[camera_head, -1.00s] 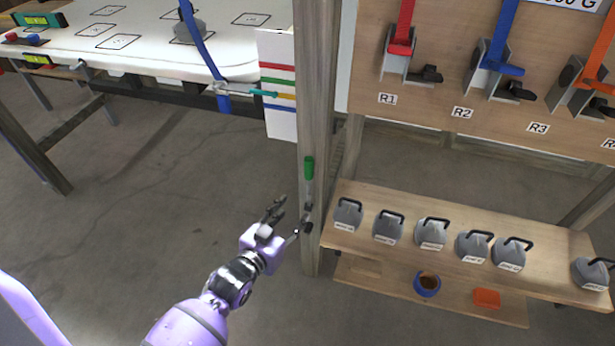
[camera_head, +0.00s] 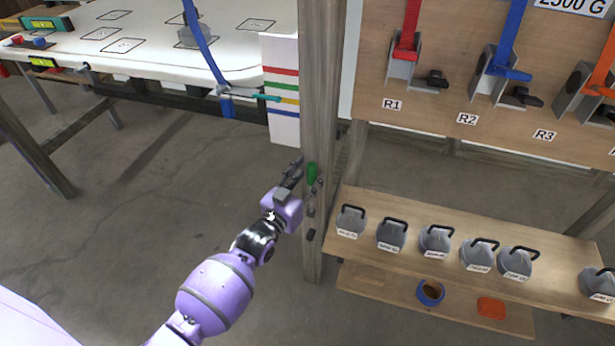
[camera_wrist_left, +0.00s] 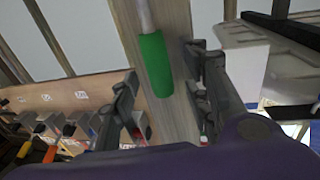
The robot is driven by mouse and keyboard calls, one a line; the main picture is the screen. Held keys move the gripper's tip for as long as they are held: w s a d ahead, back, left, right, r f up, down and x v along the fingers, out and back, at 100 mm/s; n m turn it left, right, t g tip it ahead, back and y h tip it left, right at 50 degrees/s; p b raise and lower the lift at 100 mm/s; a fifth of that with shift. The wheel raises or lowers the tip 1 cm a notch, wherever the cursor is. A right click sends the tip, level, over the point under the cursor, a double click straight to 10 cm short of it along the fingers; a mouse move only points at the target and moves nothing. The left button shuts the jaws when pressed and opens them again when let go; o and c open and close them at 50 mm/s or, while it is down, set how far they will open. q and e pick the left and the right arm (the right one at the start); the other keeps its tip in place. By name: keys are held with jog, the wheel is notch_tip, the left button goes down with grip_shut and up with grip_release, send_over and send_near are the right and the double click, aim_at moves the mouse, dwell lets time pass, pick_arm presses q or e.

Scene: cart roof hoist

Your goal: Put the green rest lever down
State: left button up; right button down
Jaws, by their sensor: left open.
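The green rest lever (camera_head: 312,174) is a green grip on a grey rod, mounted on the wooden post (camera_head: 318,110). In the left wrist view the green grip (camera_wrist_left: 156,64) lies between the two fingers, and its rod runs away from it along the post. My left gripper (camera_head: 304,176) is open with its fingers on either side of the grip; the wrist view shows gaps between the fingers (camera_wrist_left: 163,100) and the grip. Whether any finger touches it I cannot tell. My right gripper is not in view.
A wooden shelf (camera_head: 375,262) with several grey weights stands right of the post. Above it a board (camera_head: 440,85) carries coloured straps and brackets. A striped card (camera_head: 283,100) and a white table (camera_head: 150,62) are to the left. The floor at left is clear.

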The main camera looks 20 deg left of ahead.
pick_arm(q)
grip_shut()
dwell(0.3)
jog(key=shift+f, duration=0.1)
